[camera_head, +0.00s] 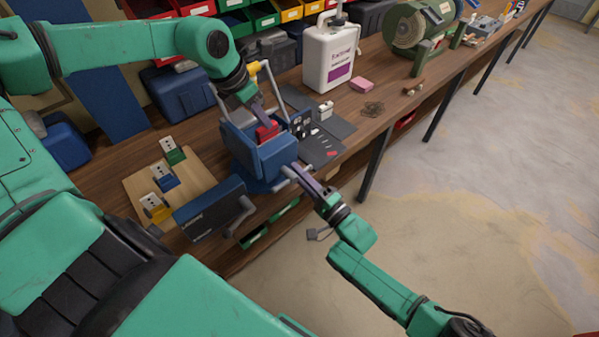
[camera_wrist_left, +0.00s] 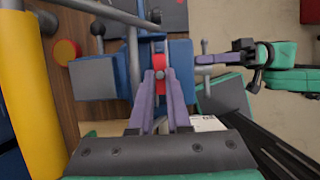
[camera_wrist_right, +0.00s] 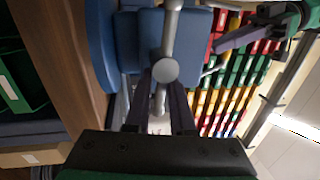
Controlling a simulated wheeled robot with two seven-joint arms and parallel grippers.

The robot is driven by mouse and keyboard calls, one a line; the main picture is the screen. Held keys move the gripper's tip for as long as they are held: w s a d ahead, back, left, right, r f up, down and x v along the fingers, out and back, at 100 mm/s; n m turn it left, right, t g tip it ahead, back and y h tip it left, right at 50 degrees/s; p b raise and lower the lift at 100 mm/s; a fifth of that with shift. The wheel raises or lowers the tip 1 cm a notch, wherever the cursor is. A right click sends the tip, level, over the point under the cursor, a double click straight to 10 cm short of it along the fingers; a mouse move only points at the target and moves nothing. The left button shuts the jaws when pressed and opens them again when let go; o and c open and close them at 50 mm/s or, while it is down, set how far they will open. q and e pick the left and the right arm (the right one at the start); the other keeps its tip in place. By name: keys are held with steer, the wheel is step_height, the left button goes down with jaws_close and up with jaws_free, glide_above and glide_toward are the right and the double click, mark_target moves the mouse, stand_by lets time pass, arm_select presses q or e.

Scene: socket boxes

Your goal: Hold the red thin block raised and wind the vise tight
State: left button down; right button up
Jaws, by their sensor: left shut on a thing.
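The blue vise (camera_head: 277,158) stands at the bench's front edge. The red thin block (camera_head: 266,131) is between its jaws; it also shows in the left wrist view (camera_wrist_left: 160,66). My left gripper (camera_head: 262,118) comes from above and is shut on the block's upper part. How deep the block sits in the jaws is hidden. The vise's grey handle bar (camera_wrist_right: 171,25) and round screw end (camera_wrist_right: 165,71) face my right gripper (camera_wrist_right: 166,92). Its fingers are apart, on either side of the bar by the screw end. I cannot tell whether they touch it.
A second dark vise-like box (camera_head: 208,212) with a crank is at the left front. A wooden board (camera_head: 150,185) with coloured pieces lies behind it. A dark tool mat (camera_head: 325,140) lies right of the vise. A white canister (camera_head: 328,58) stands farther back. Floor on the right is clear.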

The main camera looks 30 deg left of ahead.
steer(key=o, duration=0.4)
steer(key=shift+s+a+f, duration=0.1)
steer(key=shift+s+f, duration=0.05)
steer(key=shift+s, duration=0.3)
steer(key=shift+w, duration=0.1)
arm_select(q)
steer(key=shift+r, duration=0.1)
steer(key=c, duration=0.8)
jaws_free()
steer(key=shift+s, duration=0.15)
arm_select(e)
steer(key=v, duration=1.2)
steer(key=shift+w, duration=0.1)
arm_select(q)
steer(key=shift+d, duration=0.1)
steer(key=shift+c, duration=0.4)
